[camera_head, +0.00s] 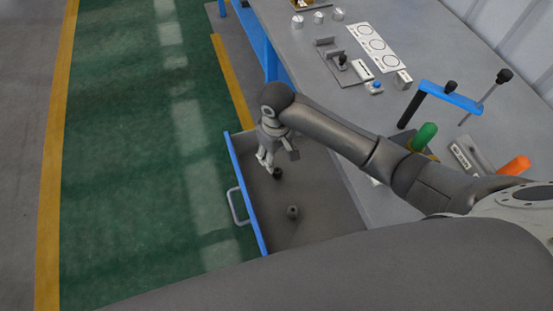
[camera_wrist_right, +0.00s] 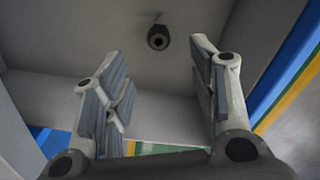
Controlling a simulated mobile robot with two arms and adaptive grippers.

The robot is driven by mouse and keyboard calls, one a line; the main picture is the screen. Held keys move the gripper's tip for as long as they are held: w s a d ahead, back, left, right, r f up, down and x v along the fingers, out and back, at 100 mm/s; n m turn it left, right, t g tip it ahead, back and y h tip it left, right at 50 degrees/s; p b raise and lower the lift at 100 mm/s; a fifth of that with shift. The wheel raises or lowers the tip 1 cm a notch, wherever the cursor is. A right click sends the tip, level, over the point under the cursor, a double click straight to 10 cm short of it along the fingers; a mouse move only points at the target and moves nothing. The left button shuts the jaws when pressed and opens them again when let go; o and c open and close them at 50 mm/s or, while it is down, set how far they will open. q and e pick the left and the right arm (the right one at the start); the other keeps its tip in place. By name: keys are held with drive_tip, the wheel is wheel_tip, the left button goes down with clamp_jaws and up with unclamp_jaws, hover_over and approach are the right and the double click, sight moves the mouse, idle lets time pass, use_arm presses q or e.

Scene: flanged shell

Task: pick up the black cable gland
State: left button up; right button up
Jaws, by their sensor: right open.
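Two small black cable glands lie in the open drawer. One gland (camera_head: 277,173) is just beside and below my right gripper's fingers. The other gland (camera_head: 292,212) lies nearer the drawer's front part of the picture. My right gripper (camera_head: 269,158) is over the drawer, pointing down, open and empty. In the right wrist view the gripper (camera_wrist_right: 160,85) has its two fingers spread wide. One gland (camera_wrist_right: 158,37) shows beyond the fingertips, apart from them, on the grey drawer floor; I cannot tell which of the two it is. My left gripper is not in view.
The drawer's blue front (camera_head: 246,195) with a grey handle (camera_head: 237,207) bounds the drawer on the left. The grey workbench (camera_head: 300,65) above carries a blue clamp frame (camera_head: 450,96), green and orange handled tools, and a paper with circles (camera_head: 376,45).

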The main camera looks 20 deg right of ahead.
sight(277, 171)
drive_tip(key=shift+w+f, duration=0.1)
drive_tip(key=shift+f, duration=0.35)
drive_tip(key=f, duration=0.3)
drive_tip(key=shift+s+f, duration=0.25)
drive_tip(key=shift+w+f, duration=0.1)
drive_tip(key=shift+f, duration=0.55)
wheel_tip(277, 171, down, 4)
drive_tip(key=shift+d+f, duration=0.1)
drive_tip(key=shift+f, duration=0.5)
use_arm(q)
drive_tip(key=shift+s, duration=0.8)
use_arm(e)
drive_tip(key=c, duration=1)
